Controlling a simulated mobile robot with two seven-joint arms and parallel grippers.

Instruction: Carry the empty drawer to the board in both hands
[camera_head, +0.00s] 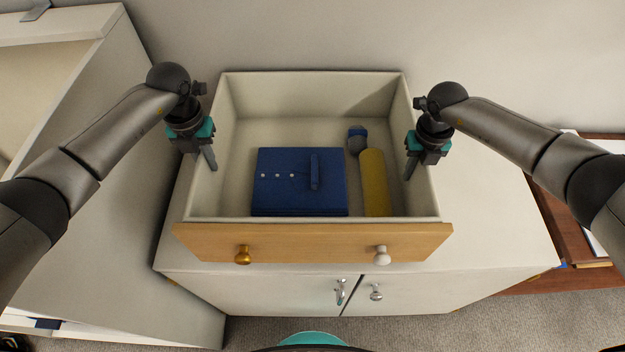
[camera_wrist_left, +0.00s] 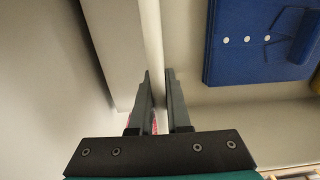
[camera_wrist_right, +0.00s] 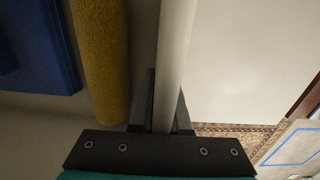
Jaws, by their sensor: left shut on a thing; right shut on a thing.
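The drawer (camera_head: 313,246) has pale walls and a wooden front with two unlike knobs, and sits on a white cabinet top. It is not empty: a folded blue item (camera_head: 285,185) with white dots, a yellow roll (camera_head: 374,185) and a small blue-grey object (camera_head: 356,139) lie inside. My left gripper (camera_head: 212,166) is shut on the left side wall, seen between its fingers in the left wrist view (camera_wrist_left: 153,40). My right gripper (camera_head: 409,174) is shut on the right side wall, also between fingers in the right wrist view (camera_wrist_right: 176,40).
The white cabinet (camera_head: 480,235) has free top to the drawer's right. A brown wooden surface (camera_head: 565,225) stands at the far right. In the right wrist view a pale board (camera_wrist_right: 297,148) with a blue outline shows at lower right. A large white unit (camera_head: 120,220) stands at left.

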